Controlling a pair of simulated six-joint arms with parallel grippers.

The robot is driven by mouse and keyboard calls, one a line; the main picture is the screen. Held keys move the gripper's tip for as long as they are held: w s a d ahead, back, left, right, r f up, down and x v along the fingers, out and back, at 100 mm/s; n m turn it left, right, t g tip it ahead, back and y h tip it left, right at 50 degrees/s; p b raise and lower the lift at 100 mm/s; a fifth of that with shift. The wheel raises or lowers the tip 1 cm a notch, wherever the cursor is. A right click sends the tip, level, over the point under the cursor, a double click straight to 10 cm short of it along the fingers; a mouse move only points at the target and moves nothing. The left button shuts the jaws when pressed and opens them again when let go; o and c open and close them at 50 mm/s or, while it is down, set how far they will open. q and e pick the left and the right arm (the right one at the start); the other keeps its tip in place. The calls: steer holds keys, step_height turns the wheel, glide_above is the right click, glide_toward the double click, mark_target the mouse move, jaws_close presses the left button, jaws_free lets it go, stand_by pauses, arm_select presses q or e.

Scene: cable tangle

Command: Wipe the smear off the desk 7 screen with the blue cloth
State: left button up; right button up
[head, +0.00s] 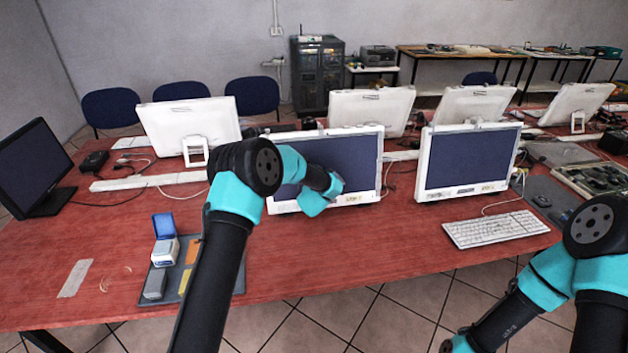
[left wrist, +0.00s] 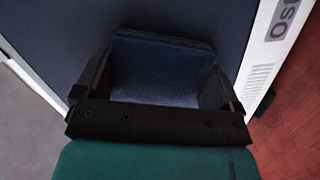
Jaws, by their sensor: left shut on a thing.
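The white-framed screen (head: 353,160) that my left arm reaches to stands in the middle of the desk; its dark panel (left wrist: 55,45) also fills much of the left wrist view. A printed label on its frame begins "Ost" in that view. My left gripper (left wrist: 160,84) is shut on the blue cloth (left wrist: 160,68), a folded dark blue piece between the fingers, close in front of the panel. I cannot tell whether the cloth touches the glass. No smear shows; my arm and the cloth hide part of the panel. My right arm is at lower right, its gripper out of view.
A second white screen (head: 468,160) stands to the right, with a white keyboard (head: 496,229) before it. A black monitor (head: 35,168) is at far left. A grey mat (head: 222,283) with small boxes lies at the front. The red desk (head: 110,245) has free room at left.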

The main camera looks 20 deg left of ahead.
arm_select(q)
steer(key=d+v, duration=0.1)
steer(key=v, duration=0.5)
stand_by(0.6)
steer(key=shift+w+f, duration=0.15)
steer(key=shift+d+v, duration=0.25)
steer(key=shift+v, duration=1.25)
